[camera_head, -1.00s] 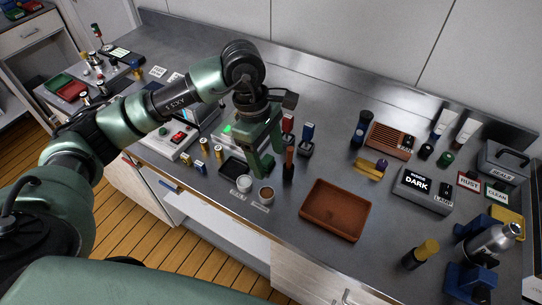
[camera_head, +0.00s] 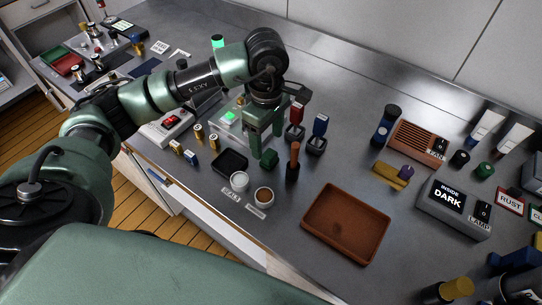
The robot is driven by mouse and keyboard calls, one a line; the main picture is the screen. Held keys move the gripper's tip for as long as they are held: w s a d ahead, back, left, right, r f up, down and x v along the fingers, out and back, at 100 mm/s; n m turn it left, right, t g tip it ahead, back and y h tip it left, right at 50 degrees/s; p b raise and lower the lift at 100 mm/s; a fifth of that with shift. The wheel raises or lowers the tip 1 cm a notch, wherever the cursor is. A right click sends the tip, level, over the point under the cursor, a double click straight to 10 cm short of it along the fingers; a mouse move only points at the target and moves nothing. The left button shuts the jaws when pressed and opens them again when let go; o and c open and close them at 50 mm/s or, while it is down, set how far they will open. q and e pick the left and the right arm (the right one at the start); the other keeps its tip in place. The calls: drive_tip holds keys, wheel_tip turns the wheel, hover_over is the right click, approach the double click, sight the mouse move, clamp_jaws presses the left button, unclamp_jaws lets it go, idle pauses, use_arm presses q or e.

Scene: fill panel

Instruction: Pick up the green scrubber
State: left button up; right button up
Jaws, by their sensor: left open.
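A small dark green block (camera_head: 269,159), which looks like the green scrubber, is on the grey metal worktop (camera_head: 330,165) just below my left gripper. My left gripper (camera_head: 266,146) points down, open, with its green fingers at the block. The fingers and block are nearly the same colour, so I cannot tell whether the block lies between the fingertips or just beyond them. My right gripper is not in view.
An orange-brown upright piece (camera_head: 294,158) stands close right of the gripper. A brown tray (camera_head: 345,224) is to the right.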

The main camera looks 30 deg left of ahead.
sight(267, 153)
use_arm(q)
drive_tip(key=shift+s+f, duration=0.25)
drive_tip(key=shift+f, duration=0.15)
wheel_tip(267, 153, down, 5)
drive_tip(key=shift+w+r+p, duration=0.1)
drive_tip(key=shift+r+p, duration=0.1)
drive_tip(key=shift+p, duration=1)
drive_tip(key=shift+f, duration=0.2)
clamp_jaws()
